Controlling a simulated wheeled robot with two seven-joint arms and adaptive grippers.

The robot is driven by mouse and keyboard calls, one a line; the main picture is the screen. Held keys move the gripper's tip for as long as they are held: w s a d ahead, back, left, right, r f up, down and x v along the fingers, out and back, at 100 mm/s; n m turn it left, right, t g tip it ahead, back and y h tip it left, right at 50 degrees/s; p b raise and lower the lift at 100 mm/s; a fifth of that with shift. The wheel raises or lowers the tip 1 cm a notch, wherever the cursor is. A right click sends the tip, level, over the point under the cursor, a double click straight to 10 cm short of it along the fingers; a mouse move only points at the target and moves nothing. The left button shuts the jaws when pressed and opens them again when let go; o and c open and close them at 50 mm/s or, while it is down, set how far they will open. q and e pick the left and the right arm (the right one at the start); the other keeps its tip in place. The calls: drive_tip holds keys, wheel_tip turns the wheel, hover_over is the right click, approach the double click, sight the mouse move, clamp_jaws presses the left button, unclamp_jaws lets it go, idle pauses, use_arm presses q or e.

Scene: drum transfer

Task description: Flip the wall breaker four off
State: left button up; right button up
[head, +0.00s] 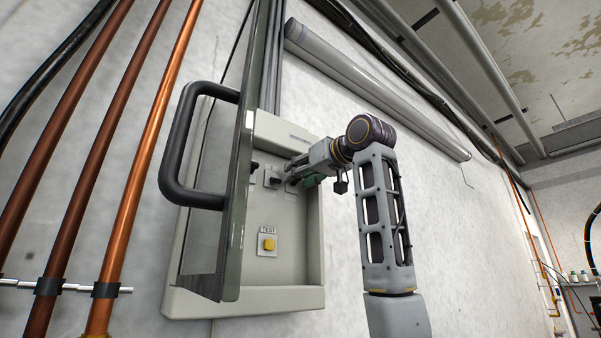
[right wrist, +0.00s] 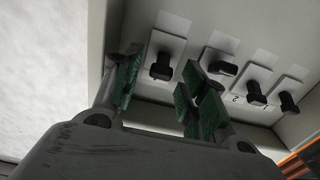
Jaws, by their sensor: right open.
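The wall breaker box (head: 307,235) hangs open, with dark switches inside. In the right wrist view, several black switches on pale plates stand in a row. The leftmost switch (right wrist: 160,67) lies between the green-padded fingers of my right gripper (right wrist: 162,92), which is open around it. I cannot tell whether a finger touches it. The second switch (right wrist: 222,68) is just beyond the right finger. Small numbers show near the two right switches; the leftmost one's number is not visible. In the head view my right gripper (head: 285,178) reaches into the box from the right. My left gripper is out of view.
The box's glass door (head: 239,200) stands open at the left, with a black handle (head: 182,150). A yellow TEST button (head: 268,244) sits below the switches. Copper pipes (head: 140,190) run along the wall at the left.

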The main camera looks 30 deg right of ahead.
idle(0.3)
clamp_jaws()
